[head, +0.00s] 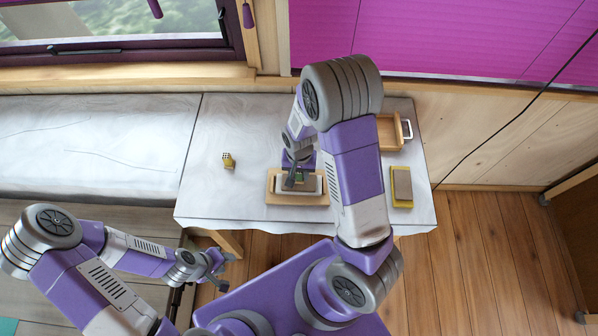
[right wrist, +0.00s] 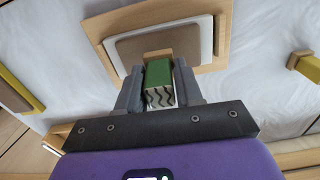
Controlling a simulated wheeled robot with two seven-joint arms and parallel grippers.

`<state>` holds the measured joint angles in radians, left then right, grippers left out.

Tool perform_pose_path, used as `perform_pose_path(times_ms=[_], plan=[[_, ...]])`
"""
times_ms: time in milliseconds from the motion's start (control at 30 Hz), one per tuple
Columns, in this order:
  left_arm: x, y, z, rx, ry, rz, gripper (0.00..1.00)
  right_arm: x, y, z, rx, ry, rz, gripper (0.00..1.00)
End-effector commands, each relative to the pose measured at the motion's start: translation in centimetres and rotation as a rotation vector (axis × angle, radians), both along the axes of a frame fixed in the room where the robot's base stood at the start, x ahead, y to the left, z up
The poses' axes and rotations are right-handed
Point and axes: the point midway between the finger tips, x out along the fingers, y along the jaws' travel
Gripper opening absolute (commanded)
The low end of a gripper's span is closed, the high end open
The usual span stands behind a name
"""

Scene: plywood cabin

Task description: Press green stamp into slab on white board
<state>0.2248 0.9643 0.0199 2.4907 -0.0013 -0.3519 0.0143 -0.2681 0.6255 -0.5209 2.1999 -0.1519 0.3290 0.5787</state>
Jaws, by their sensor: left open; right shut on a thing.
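My right gripper (head: 300,180) is over the wooden base at the middle of the table. In the right wrist view, its fingers (right wrist: 159,88) are shut on the green stamp (right wrist: 158,74), whose wavy-patterned face (right wrist: 160,97) shows. The brown slab (right wrist: 133,48) lies on the white board (right wrist: 207,40), which rests on the wooden base (right wrist: 221,20). In the head view the stamp (head: 301,175) is mostly hidden by my gripper; I cannot tell whether it touches the slab. The white board (head: 313,186) shows beside it. My left gripper (head: 218,269) is open and empty, low in front of the table.
A small yellow block with a dotted top (head: 229,160) stands on the table's left part. A yellow-edged block with a brown top (head: 402,185) lies at the right. A wooden drawer-like box (head: 388,132) with a white handle is behind it. The white cloth between is clear.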

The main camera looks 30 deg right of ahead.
Motion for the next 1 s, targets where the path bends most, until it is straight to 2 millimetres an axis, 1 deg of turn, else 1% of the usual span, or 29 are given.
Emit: perform_pose_path(times_ms=[1000], plan=[[0.0,0.0,-1.0,0.000,0.000,0.000,0.43,0.0,0.0,-1.1,0.000,0.000,0.000,0.16]])
